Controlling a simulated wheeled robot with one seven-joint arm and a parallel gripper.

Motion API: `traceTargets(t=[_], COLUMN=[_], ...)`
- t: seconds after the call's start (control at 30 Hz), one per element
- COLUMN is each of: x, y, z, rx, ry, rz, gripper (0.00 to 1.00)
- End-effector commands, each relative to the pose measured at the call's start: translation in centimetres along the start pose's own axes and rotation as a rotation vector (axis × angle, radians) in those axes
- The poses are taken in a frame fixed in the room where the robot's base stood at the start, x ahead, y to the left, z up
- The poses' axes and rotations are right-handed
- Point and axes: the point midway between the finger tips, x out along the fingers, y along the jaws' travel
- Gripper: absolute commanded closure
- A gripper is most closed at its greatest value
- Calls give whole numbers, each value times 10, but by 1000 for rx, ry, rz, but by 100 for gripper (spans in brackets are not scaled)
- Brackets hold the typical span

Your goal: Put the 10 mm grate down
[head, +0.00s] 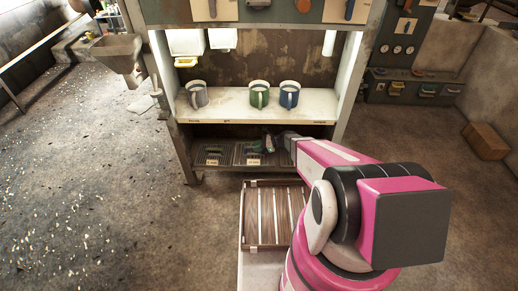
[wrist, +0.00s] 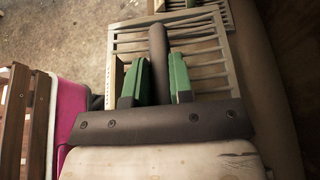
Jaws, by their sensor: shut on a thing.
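My gripper (wrist: 157,82) has two green fingers shut on the dark upright handle of a pale slatted grate (wrist: 212,50) in the wrist view. I take this to be the 10 mm grate. Its slats spread out on both sides of the fingers, and its near edge is hidden behind my gripper. In the head view my gripper (head: 268,144) reaches into the low shelf bay under the bench, at the right-hand grate (head: 250,159). My arm hides part of that side. Whether the grate rests on the shelf or is lifted, I cannot tell.
Another grate (head: 212,158) lies to the left in the same bay, with a small label. Three mugs (head: 259,95) stand on the white shelf (head: 230,107) above. A wooden slatted rack (head: 271,228) is in front of the bench. Open floor lies to the left.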

Motion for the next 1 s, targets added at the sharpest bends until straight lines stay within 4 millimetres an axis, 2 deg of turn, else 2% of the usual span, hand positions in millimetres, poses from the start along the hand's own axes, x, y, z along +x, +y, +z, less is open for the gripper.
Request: traceTargets(t=[0.03, 0.1, 0.43, 0.67, 0.9, 1.0], x=[2, 3, 9, 11, 22, 24], y=[-13, -25, -75, -80, -80, -80], z=[-7, -14, -45, -53, -79, -84], rx=[0, 0, 1, 1, 2, 1], ry=[-3, -3, -4, -4, -3, -4], rz=[-1, -1, 0, 0, 1, 0], gripper=[100, 100, 100, 100, 100, 100])
